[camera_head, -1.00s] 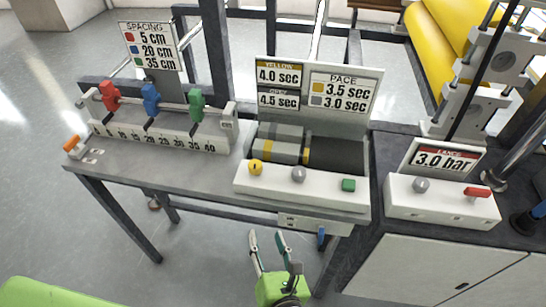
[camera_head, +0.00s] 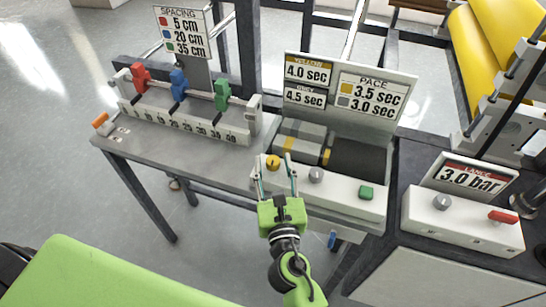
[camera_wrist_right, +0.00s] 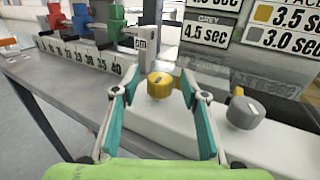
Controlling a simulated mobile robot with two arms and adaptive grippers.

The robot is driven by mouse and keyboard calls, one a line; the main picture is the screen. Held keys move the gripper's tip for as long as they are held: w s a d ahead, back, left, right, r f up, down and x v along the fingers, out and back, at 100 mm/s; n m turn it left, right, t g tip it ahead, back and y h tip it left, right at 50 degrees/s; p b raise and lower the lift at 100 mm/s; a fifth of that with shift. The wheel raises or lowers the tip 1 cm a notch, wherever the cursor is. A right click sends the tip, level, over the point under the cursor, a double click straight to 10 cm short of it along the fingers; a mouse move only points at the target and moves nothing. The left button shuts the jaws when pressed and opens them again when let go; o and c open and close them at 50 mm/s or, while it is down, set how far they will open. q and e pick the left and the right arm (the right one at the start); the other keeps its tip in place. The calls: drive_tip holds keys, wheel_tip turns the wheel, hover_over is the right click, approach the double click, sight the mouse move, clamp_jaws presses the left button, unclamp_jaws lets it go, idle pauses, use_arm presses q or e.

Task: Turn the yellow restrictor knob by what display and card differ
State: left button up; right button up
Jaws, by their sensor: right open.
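The yellow knob (camera_head: 272,163) sits at the left end of a white control box (camera_head: 335,199); it shows in the right wrist view (camera_wrist_right: 159,85), a dark mark on its face. My right gripper (camera_head: 276,174) is open, its fingers pointing at the knob. In the wrist view the fingertips (camera_wrist_right: 158,95) lie left and right of the knob, with gaps; contact cannot be told. The display (camera_head: 307,82) reads yellow 4.0 sec, grey 4.5 sec. The PACE card (camera_head: 371,94) reads yellow 3.5 sec, grey 3.0 sec. My left gripper is out of view.
A grey knob (camera_head: 316,174) and a green button (camera_head: 366,193) share the box. Left stands a numbered scale (camera_head: 185,122) with red, blue and green sliders under a SPACING card (camera_head: 181,32). Right is another box (camera_head: 463,220) with a 3.0 bar display (camera_head: 469,181).

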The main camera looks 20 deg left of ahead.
drive_tip(key=shift+x, duration=1.05)
